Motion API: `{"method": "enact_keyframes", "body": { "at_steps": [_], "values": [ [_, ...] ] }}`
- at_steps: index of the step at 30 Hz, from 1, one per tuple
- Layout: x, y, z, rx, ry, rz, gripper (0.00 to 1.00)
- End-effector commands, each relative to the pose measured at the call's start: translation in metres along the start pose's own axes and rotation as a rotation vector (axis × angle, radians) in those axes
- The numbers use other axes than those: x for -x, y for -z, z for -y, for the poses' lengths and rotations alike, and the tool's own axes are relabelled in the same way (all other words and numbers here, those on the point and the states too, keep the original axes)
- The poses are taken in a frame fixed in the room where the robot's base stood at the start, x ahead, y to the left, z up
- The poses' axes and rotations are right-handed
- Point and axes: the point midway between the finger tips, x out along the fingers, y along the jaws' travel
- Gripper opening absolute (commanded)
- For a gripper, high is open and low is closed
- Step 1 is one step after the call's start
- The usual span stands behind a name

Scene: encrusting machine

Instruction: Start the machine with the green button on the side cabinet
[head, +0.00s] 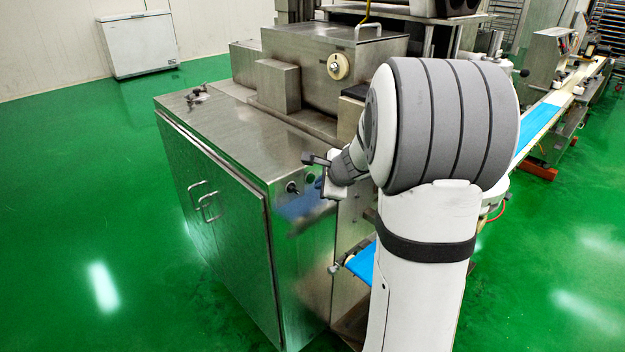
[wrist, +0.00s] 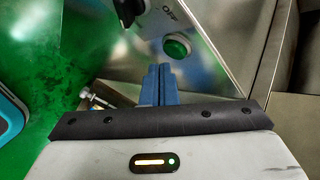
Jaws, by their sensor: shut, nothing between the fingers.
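The side cabinet (head: 225,140) is a shiny steel box with a narrow end face toward me. The fingertips appear just below and slightly left of the button in the wrist view. I see no clear contact.
A hopper housing (head: 330,60) stands behind the cabinet. A blue conveyor belt (head: 361,262) lies below my arm, and a longer conveyor (head: 540,122) runs off to the right. Small metal parts (head: 197,97) lie on the cabinet top.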

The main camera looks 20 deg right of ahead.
Motion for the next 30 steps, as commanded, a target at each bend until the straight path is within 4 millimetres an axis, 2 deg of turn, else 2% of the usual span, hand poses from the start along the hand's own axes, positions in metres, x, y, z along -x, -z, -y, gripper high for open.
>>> {"method": "enact_keyframes", "body": {
  "at_steps": [30],
  "values": [
    [-0.0083,-0.0062,0.0061,0.000,0.000,0.000,0.00]
  ]
}}
